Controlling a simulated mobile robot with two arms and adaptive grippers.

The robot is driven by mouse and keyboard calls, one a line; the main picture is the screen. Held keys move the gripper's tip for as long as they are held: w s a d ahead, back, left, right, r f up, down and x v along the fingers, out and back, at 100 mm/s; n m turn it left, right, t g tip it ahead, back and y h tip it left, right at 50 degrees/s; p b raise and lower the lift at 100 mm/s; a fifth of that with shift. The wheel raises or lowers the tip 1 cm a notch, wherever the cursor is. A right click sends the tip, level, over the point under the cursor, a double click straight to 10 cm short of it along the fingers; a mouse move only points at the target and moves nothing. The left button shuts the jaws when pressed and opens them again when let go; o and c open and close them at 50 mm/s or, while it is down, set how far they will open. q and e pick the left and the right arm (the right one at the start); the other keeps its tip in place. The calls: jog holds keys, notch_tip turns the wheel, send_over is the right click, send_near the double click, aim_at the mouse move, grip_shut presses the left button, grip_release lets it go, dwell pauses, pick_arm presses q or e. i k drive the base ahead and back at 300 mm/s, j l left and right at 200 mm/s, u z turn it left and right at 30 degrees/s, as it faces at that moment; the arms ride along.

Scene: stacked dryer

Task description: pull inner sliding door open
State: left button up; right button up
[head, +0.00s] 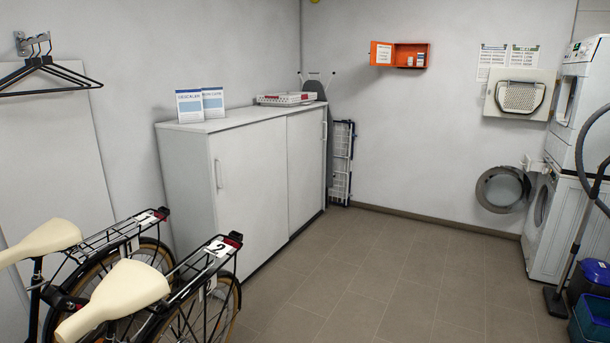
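A white cabinet with two sliding doors stands along the left wall in the head view. The near door (250,196) has a vertical handle (218,173) at its left edge. The far door (305,165) has a handle (324,131) near its right edge. The near door seems set back behind the far one at the seam, so it appears to be the inner door. Both doors look closed. Neither of my grippers is in view.
Two bicycles (130,285) with cream saddles stand at the lower left, close to the cabinet's near end. The tiled floor (380,270) in front of the cabinet is clear. An open washing machine (548,220), a vacuum hose and bins (590,310) stand at the right.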

aim_at(305, 139)
jog(key=i+l+z, duration=0.1)
jog(key=i+z, duration=0.3)
jog(key=i, duration=4.9)
